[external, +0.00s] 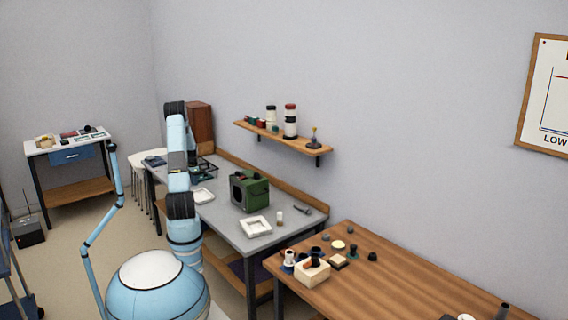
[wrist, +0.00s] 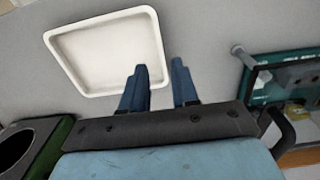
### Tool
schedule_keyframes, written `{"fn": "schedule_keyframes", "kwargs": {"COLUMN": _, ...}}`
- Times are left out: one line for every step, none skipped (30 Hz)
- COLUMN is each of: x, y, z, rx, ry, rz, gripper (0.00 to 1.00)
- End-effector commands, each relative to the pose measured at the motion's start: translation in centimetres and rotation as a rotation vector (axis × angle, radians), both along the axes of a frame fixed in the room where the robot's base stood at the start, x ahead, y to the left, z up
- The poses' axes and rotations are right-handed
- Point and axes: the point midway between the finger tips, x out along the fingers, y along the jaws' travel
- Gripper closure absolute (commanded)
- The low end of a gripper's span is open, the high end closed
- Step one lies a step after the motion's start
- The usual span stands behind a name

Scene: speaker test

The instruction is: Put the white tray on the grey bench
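A shallow white tray (wrist: 105,50) with a raised rim lies flat on the grey bench in the wrist view. In the external view the tray (external: 203,196) is on the grey bench top (external: 228,228), just right of my arm. My gripper (wrist: 159,70) is open and empty, its two blue fingers apart. In the wrist view the left finger overlaps the tray's lower right corner and the right finger is past its right edge. I cannot tell the height of the fingertips above the bench. In the external view my arm hides the gripper.
A green box with a round opening (external: 249,190) and a white square dish (external: 255,226) stand on the bench. A teal-framed clear box (wrist: 285,75) is right of my fingers in the wrist view. A wooden table (external: 400,285) stands at right; a shelf (external: 283,138) hangs above the bench.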

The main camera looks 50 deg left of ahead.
Motion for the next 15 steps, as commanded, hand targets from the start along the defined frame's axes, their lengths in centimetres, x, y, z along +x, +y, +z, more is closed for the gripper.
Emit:
{"fn": "schedule_keyframes", "kwargs": {"x": 0.0, "y": 0.1, "z": 1.2, "rx": 0.003, "ry": -0.001, "rz": 0.000, "gripper": 0.71}}
{"fn": "schedule_keyframes", "kwargs": {"x": 0.0, "y": 0.1, "z": 1.7, "rx": 0.003, "ry": -0.001, "rz": 0.000, "gripper": 0.71}}
{"fn": "schedule_keyframes", "kwargs": {"x": 0.0, "y": 0.1, "z": 2.4, "rx": 0.003, "ry": -0.001, "rz": 0.001, "gripper": 0.71}}
{"fn": "schedule_keyframes", "kwargs": {"x": 0.0, "y": 0.1, "z": 2.9, "rx": 0.002, "ry": -0.001, "rz": 0.001, "gripper": 0.71}}
{"fn": "schedule_keyframes", "kwargs": {"x": 0.0, "y": 0.1, "z": 3.4, "rx": 0.002, "ry": -0.001, "rz": 0.001, "gripper": 0.71}}
{"fn": "schedule_keyframes", "kwargs": {"x": 0.0, "y": 0.1, "z": 3.9, "rx": 0.002, "ry": -0.001, "rz": 0.001, "gripper": 0.71}}
{"fn": "schedule_keyframes", "kwargs": {"x": 0.0, "y": 0.1, "z": 4.2, "rx": 0.002, "ry": -0.001, "rz": 0.002, "gripper": 0.71}}
{"fn": "schedule_keyframes", "kwargs": {"x": 0.0, "y": 0.1, "z": 4.6, "rx": 0.001, "ry": -0.001, "rz": 0.002, "gripper": 0.71}}
{"fn": "schedule_keyframes", "kwargs": {"x": 0.0, "y": 0.1, "z": 5.0, "rx": 0.001, "ry": -0.001, "rz": 0.002, "gripper": 0.71}}
{"fn": "schedule_keyframes", "kwargs": {"x": 0.0, "y": 0.1, "z": 5.2, "rx": 0.001, "ry": -0.001, "rz": 0.002, "gripper": 0.71}}
{"fn": "schedule_keyframes", "kwargs": {"x": 0.0, "y": 0.1, "z": 5.4, "rx": 0.001, "ry": -0.001, "rz": 0.002, "gripper": 0.71}}
{"fn": "schedule_keyframes", "kwargs": {"x": 0.0, "y": 0.1, "z": 5.6, "rx": 0.001, "ry": -0.001, "rz": 0.002, "gripper": 0.71}}
{"fn": "schedule_keyframes", "kwargs": {"x": 0.0, "y": 0.1, "z": 5.7, "rx": 0.000, "ry": -0.001, "rz": 0.002, "gripper": 0.71}}
{"fn": "schedule_keyframes", "kwargs": {"x": 0.0, "y": 0.0, "z": 5.8, "rx": 0.000, "ry": 0.000, "rz": 0.002, "gripper": 0.71}}
{"fn": "schedule_keyframes", "kwargs": {"x": 0.0, "y": 0.0, "z": 5.9, "rx": 0.000, "ry": 0.000, "rz": 0.001, "gripper": 0.71}}
